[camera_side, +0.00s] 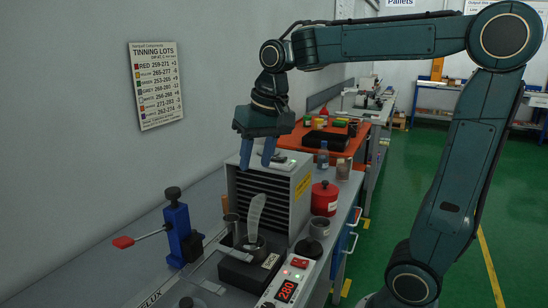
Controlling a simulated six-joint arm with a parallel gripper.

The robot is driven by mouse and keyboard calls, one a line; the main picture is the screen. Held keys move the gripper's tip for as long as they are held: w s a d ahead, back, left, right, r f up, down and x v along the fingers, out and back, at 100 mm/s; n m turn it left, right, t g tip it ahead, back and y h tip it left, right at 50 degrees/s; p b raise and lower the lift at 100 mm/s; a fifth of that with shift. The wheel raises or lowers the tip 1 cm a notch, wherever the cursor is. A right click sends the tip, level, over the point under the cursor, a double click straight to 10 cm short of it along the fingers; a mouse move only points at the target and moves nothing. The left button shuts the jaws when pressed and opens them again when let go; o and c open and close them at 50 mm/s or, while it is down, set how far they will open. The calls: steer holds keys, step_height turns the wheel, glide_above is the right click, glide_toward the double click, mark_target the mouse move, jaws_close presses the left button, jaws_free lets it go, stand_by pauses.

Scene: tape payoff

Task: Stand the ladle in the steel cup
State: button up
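My gripper (257,153) points down above the bench, near the top of the grey vented box. Its two blue fingers are apart with nothing seen between them. A grey metal cylinder (231,229), which looks like the steel cup, stands upright beside the black heater block (236,273). A thin pale bar (235,254) lies low at the block's left edge. It may be the ladle, but it is too small to be sure. My gripper is well above both and touches neither.
The vented box (270,196) stands close below my gripper. A pale plume (257,212) rises from the heater's pot. A blue clamp (179,232) with a red-tipped lever stands left. A red canister (325,198) and a controller reading 280 (287,290) are right.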

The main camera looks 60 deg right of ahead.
steer(key=s+a+f+n+t, duration=0.1)
steer(key=s+a+f+n, duration=0.1)
steer(key=s, duration=0.5)
steer(key=s+a+f+n+t, duration=0.1)
steer(key=s+a+f+n, duration=0.1)
steer(key=s, duration=0.5)
steer(key=shift+s+a+f+n+t, duration=0.15)
steer(key=shift+s+f+n+t, duration=0.2)
steer(key=shift+f+n, duration=0.4)
